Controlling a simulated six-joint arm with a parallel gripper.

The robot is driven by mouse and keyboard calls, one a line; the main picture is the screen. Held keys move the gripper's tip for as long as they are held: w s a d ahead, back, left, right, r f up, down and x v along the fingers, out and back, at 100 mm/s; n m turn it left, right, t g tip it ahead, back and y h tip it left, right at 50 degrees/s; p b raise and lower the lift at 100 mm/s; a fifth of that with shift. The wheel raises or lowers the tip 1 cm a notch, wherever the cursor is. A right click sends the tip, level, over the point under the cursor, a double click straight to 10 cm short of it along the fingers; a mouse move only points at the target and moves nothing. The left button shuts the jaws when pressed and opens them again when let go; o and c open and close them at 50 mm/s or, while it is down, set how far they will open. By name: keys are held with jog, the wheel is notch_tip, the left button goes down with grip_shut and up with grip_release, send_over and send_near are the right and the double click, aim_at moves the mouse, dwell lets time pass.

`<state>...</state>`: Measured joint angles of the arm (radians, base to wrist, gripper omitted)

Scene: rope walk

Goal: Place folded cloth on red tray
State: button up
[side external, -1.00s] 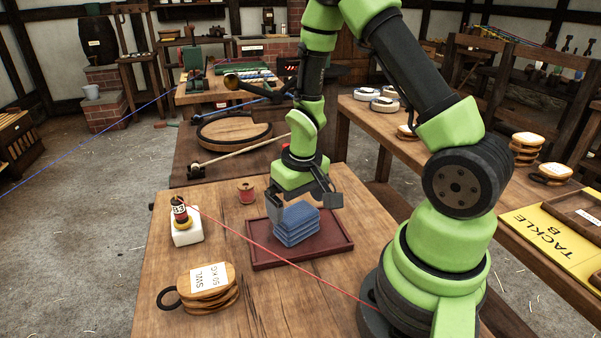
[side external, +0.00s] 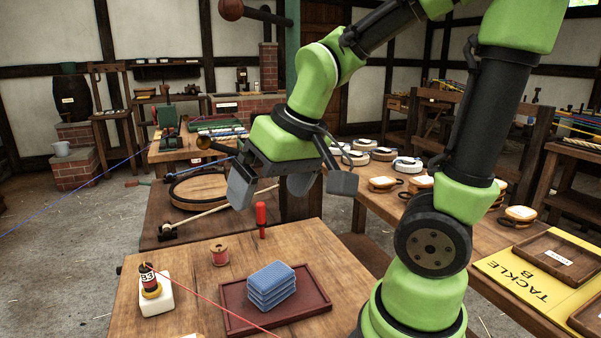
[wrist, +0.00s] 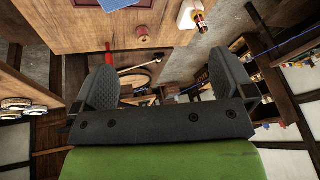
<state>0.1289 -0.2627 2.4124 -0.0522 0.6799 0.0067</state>
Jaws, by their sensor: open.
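The blue folded cloth (side external: 271,285) lies as a stacked, ridged bundle on the red tray (side external: 312,297), inside its rim. The tray sits on the wooden table in front of my arm's base. My gripper (side external: 292,192) is open and empty, well above and behind the tray, apart from the cloth. In the wrist view my gripper (wrist: 163,88) shows its two dark fingers spread wide with nothing between them. Only a sliver of the cloth (wrist: 88,4) may show at the top edge of the wrist view.
A red upright handle (side external: 261,220) and a red spool (side external: 219,254) stand behind the tray. A white block with a B3 bobbin (side external: 152,287) stands left. A thin red line (side external: 205,303) runs low across the table's front. The side table holds several pale coils.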

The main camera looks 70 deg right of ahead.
jog(key=s+a+r+t+y, duration=0.1)
jog(key=s+a+r+t, duration=0.1)
jog(key=s+a+r, duration=0.2)
jog(key=shift+s+a+r+n+y, duration=0.15)
jog(key=shift+s+r+n+y, duration=0.2)
jog(key=shift+s, duration=0.75)
